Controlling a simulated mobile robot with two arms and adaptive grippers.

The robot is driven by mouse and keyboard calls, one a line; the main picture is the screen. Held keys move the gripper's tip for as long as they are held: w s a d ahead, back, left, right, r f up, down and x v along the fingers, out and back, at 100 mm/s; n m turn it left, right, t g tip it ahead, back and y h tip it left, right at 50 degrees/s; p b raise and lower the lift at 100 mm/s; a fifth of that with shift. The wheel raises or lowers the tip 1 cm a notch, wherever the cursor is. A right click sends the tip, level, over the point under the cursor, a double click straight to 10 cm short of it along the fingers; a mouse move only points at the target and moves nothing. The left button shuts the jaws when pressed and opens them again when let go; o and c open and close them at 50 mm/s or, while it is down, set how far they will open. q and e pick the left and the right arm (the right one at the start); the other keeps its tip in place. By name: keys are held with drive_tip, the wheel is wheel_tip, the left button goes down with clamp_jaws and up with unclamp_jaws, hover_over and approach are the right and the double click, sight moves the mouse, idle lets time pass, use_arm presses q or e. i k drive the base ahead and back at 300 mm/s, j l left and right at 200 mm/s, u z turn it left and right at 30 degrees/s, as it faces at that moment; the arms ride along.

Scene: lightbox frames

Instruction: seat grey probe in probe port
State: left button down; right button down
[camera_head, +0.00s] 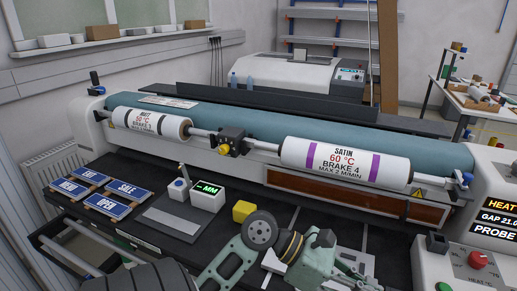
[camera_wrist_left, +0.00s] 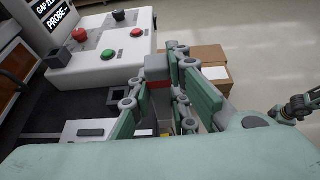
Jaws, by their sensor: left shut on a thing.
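My left gripper (camera_wrist_left: 163,76) is shut on the grey probe (camera_wrist_left: 157,66), a grey block between its fingers in the left wrist view, with red just below it. In the head view my left gripper (camera_head: 356,282) is at the bottom edge, left of the control box; I cannot make out the probe there. A dark upright socket (camera_head: 437,243) stands on the control box, also in the wrist view (camera_wrist_left: 44,61); it may be the probe port. Another dark, hollow square socket (camera_wrist_left: 118,96) lies left of the fingers. Part of what looks like my right gripper (camera_wrist_left: 302,106) shows at the wrist view's right edge.
The white control box (camera_head: 450,262) carries red and green knobs and a display reading PROBE. A long roller machine (camera_head: 230,125) spans the back. A yellow block (camera_head: 243,211) and blue signs (camera_head: 108,203) lie on the dark bench. Cardboard boxes (camera_wrist_left: 208,57) stand beyond the fingers.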

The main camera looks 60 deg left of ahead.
sight(409, 256)
drive_tip(key=i+u, duration=0.2)
drive_tip(key=u, duration=0.2)
drive_tip(key=i+u, duration=0.2)
drive_tip(key=u, duration=0.7)
